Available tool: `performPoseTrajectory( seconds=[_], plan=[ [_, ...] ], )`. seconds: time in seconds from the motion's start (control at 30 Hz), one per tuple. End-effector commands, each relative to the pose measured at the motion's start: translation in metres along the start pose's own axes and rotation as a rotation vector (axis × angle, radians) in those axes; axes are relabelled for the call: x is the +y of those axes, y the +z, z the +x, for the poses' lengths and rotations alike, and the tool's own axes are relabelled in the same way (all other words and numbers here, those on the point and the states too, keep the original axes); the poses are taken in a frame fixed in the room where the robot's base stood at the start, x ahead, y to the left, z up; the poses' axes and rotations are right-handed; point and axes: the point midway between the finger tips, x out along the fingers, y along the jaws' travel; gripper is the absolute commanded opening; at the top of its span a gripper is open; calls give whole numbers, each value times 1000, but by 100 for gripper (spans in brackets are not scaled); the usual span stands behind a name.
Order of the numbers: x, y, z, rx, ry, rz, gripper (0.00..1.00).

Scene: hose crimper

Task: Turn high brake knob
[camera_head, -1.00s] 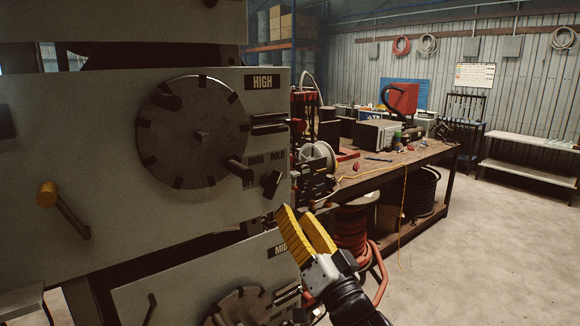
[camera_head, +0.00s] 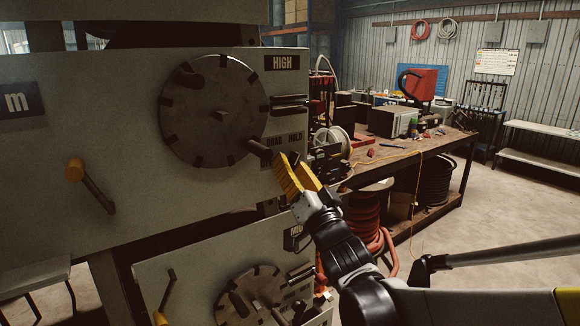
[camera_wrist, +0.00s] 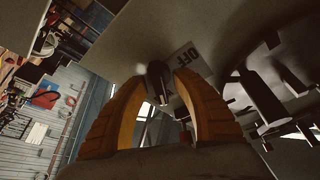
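The grey panel (camera_head: 110,150) marked HIGH (camera_head: 282,63) carries a large round dial (camera_head: 205,125) with dark pegs. My gripper (camera_head: 291,161) is at the panel's lower right corner, below the BRAKE/HOLD lettering. Its fingers are apart around the knob, with a gap visible; I cannot tell whether either touches it.
A dark handle (camera_head: 259,149) sticks out of the dial just up-left of my gripper. The lower MID panel (camera_head: 190,262) has its own dial (camera_head: 250,298). An orange-knobbed lever (camera_head: 90,186) is at left. A cluttered workbench (camera_head: 400,160) stands behind at right.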

Motion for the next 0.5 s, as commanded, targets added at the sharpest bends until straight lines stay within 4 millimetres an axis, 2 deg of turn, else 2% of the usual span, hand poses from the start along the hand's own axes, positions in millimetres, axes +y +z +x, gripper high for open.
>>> performPoseTrajectory(
  seconds=[0.03,0.1,0.5],
  plan=[
    [0,0,0,0,0,0,19],
    [0,0,0,0,0,0,0],
    [0,0,0,0,-1,-1,0]
  ],
)
